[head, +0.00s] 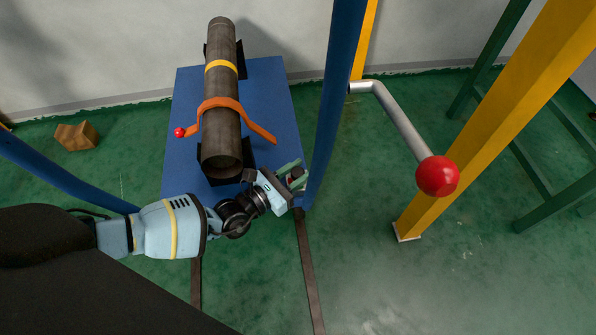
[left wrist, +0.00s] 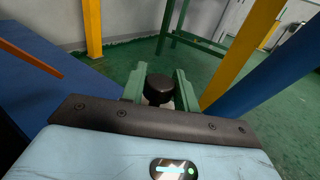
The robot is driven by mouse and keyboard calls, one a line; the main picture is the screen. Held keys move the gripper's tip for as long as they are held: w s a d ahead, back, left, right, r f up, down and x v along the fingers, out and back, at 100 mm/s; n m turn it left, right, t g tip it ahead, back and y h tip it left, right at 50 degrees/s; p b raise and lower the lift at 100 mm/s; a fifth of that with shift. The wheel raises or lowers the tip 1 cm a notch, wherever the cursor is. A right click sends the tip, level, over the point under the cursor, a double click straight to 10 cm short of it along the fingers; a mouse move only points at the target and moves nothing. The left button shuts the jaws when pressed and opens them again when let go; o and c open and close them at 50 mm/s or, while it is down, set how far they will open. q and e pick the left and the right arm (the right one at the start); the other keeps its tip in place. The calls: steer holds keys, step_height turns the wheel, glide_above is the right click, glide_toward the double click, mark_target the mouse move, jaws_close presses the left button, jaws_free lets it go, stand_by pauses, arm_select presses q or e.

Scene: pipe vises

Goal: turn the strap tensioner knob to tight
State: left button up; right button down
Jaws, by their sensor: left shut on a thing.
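A dark pipe (head: 221,95) lies across the blue table (head: 268,90) under an orange strap (head: 251,124), with a yellow band farther up it. The black-topped knob (left wrist: 158,88) stands between the green fingers of my left gripper (left wrist: 160,84) in the left wrist view. In the head view my left gripper (head: 294,172) is at the table's near right corner, shut on the knob, which is mostly hidden there by the fingers. I cannot read any mark for the knob's setting. My right gripper is not in view.
A blue post (head: 335,90) rises close to the right of my left gripper. A grey lever with a red ball (head: 437,176) sticks out in front of a yellow beam (head: 500,110). A brown box (head: 76,136) sits on the green floor at left.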

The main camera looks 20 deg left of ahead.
mark_target(293, 177)
arm_select(q)
steer(key=o, duration=0.7)
steer(key=p+v, duration=0.2)
steer(key=v, duration=0.5)
steer(key=shift+s+a+p, duration=0.15)
steer(key=shift+s+p, duration=0.15)
steer(key=shift+s, duration=0.15)
steer(key=shift+a, duration=0.1)
